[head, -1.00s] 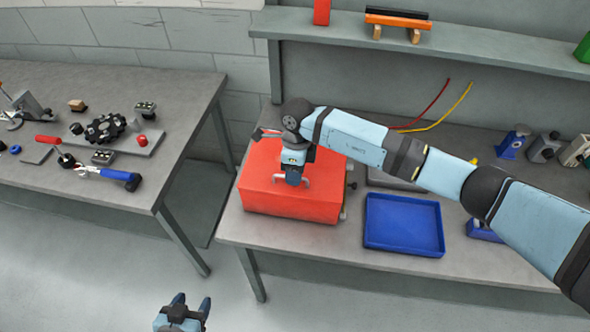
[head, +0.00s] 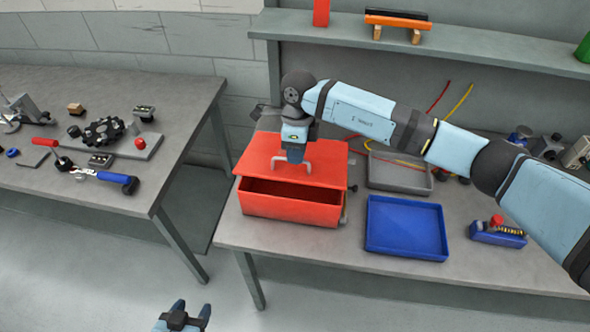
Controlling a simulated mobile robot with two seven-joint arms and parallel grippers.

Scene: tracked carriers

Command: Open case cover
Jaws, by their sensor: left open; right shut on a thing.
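The red case (head: 283,207) stands on the right-hand workbench. Its red cover (head: 250,172) is raised at the front, leaving a dark gap into the case. A pale handle (head: 309,165) sits on the cover. My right gripper (head: 295,156) is over the cover, shut on the handle; its fingertips are partly hidden by the wrist. My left gripper (head: 184,312) is open and empty at the bottom edge of the view, over the floor and away from the benches.
A blue tray (head: 405,252) and a grey tray (head: 400,184) lie right of the case. A blue holder (head: 497,236) with small parts is further right. A shelf (head: 480,49) runs behind. The left bench (head: 60,192) carries tools and parts.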

